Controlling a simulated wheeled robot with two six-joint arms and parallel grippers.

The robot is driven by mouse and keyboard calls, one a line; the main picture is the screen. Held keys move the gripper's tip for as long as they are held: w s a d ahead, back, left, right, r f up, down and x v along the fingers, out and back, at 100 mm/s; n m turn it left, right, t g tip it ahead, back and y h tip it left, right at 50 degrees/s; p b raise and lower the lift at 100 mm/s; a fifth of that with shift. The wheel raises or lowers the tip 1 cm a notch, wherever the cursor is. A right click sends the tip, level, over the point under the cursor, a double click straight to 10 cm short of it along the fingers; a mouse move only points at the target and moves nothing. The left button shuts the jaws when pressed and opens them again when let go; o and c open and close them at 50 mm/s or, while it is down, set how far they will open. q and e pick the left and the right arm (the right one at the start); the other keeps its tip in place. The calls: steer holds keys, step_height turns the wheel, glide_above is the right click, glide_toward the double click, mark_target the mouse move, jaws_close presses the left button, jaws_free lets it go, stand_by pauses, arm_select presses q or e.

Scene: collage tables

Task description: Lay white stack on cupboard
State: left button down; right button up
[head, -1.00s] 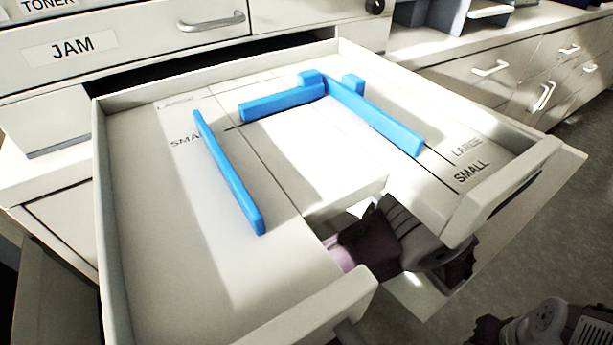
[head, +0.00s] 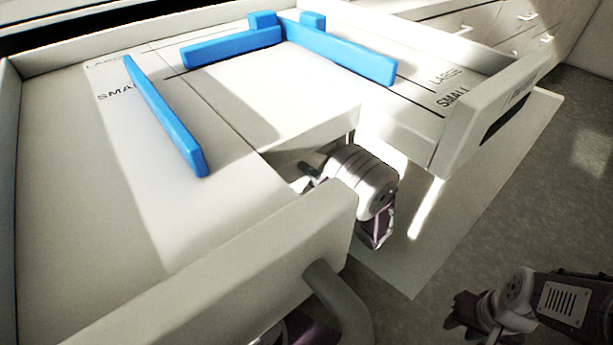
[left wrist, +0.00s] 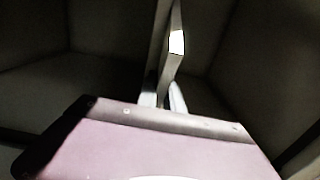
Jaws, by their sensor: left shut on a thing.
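A flat white area (head: 280,95), which looks like the white stack, lies in the pulled-out tray (head: 200,275) between blue guides (head: 165,115). Its front edge faces the gap in the tray's front. My left gripper (head: 312,168) is in that gap, at or below this edge. In the left wrist view my purple gripper body fills the bottom, and the jaws are shut on a thin pale thing (left wrist: 168,60), seen edge-on. I cannot tell whether that is part of the stack. My right gripper (head: 462,312) is low at the right, apart from the tray; its jaws are unclear.
A grey curved bar (head: 340,300) stands at the tray's front. Cupboards with handles (head: 525,15) stand at the back right. The floor (head: 570,160) at the right is clear.

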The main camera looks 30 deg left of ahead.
arm_select(q)
steer(key=shift+r, duration=0.15)
steer(key=c, duration=1.5)
jaws_free()
steer(key=shift+d+r, duration=0.1)
steer(key=p+v, duration=0.3)
steer(key=v, duration=0.9)
